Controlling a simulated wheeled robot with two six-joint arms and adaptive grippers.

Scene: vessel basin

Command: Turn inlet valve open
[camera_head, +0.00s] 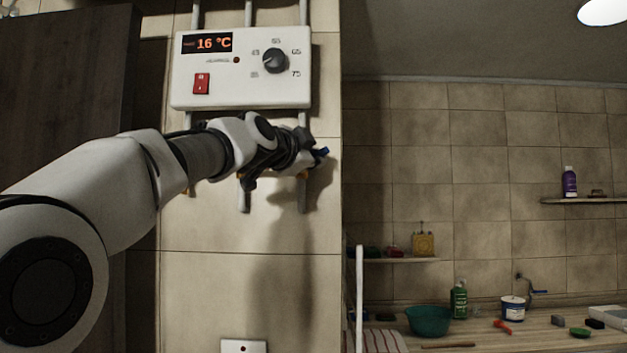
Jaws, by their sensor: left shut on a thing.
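My right gripper is not in view.
A dark cabinet (70,90) stands at the left. A wall outlet (244,346) is below. At the right, a counter (470,341) holds a teal bowl (428,321), a green bottle (459,300) and a white tub (513,309). Shelves hang on the tiled wall.

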